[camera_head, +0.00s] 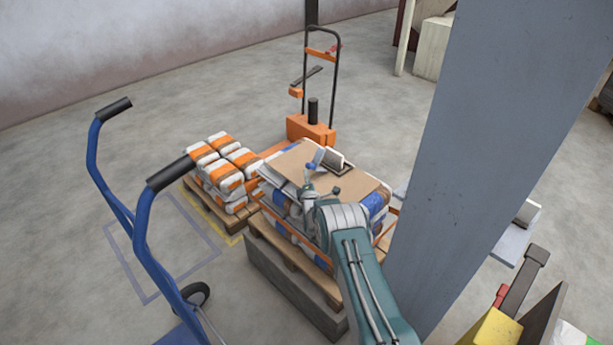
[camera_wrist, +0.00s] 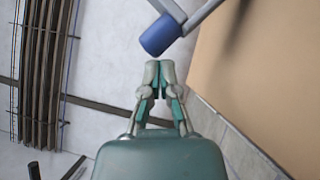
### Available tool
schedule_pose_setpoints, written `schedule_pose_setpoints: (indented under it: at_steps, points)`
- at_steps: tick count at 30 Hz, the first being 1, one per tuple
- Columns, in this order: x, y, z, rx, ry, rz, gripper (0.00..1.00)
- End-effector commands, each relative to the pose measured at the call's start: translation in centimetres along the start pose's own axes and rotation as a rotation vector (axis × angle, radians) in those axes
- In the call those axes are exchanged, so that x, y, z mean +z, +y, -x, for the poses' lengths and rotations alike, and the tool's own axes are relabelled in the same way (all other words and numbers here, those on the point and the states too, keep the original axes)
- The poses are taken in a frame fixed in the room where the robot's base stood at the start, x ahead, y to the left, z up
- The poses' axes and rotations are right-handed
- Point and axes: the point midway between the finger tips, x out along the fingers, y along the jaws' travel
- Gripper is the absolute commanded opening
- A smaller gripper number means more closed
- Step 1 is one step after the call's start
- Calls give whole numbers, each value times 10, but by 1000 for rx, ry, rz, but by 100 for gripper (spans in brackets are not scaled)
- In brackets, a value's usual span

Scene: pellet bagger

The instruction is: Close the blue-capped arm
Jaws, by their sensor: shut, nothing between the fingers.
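The blue-capped arm shows in the wrist view as a blue cylindrical cap (camera_wrist: 160,35) on a thin grey bar that runs up and out of the top of the picture. My gripper (camera_wrist: 159,74) is shut and empty, its fingertips just below the cap with a small gap in the picture. In the head view the small blue cap (camera_head: 311,168) shows above the stacked load, close to my gripper (camera_head: 308,188). My own arm hides part of the load there. The far end of the capped arm is unclear.
A cardboard sheet (camera_head: 361,184) tops a bagged load on a wooden pallet (camera_head: 290,254). An orange pallet truck (camera_head: 311,131) and a smaller stack of bags (camera_head: 220,165) stand behind. A blue hand truck (camera_head: 138,240) is at left, a grey post (camera_head: 490,130) at right.

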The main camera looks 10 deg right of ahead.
Motion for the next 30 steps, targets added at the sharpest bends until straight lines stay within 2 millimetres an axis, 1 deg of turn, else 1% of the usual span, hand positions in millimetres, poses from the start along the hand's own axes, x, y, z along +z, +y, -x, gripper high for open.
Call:
schedule_pose_setpoints:
  at_steps: [12, 30]
  points:
    - [1, 2, -1, -5, 0, -8, 0]
    - [9, 12, -8, -75, -1, -98, 0]
